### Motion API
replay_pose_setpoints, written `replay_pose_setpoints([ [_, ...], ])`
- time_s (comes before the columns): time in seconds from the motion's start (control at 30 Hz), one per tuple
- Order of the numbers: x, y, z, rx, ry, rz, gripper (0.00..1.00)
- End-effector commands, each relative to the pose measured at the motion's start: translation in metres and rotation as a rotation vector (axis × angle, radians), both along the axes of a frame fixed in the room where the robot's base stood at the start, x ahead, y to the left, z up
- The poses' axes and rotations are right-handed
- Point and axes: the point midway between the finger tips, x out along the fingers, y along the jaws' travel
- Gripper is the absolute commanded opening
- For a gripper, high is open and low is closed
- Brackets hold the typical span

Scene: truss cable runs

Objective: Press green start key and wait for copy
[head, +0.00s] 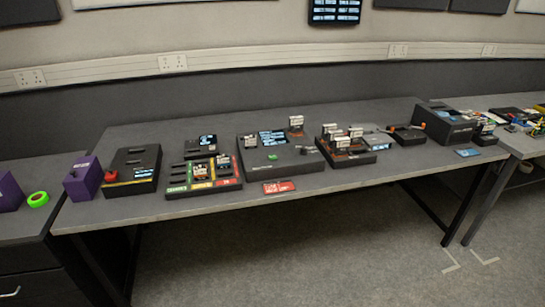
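A small green key (272,156) sits on the sloped top of a dark console (290,160) near the middle of the table. A lit screen (272,137) with text too small to read is behind the key. A small card-like piece (296,122) stands upright at the console's back right, and another (248,141) stands at its left. A dark round knob or part shows near the right front. My gripper is not in view, and nothing covers the green key.
A tray with coloured strips (175,188) is left of the console. A rack of upright pieces (368,158) is to its right. A red card (278,187) lies in front. A dark box (440,130) stands farther right. Bare grey tabletop (350,180) runs along the front edge.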

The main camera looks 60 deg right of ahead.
Motion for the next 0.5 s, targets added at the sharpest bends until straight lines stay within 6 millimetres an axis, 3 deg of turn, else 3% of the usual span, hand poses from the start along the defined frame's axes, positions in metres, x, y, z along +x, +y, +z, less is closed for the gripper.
replay_pose_setpoints([
  [0.07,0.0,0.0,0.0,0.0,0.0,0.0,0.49],
  [0.5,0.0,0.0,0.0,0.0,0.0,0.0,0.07],
])
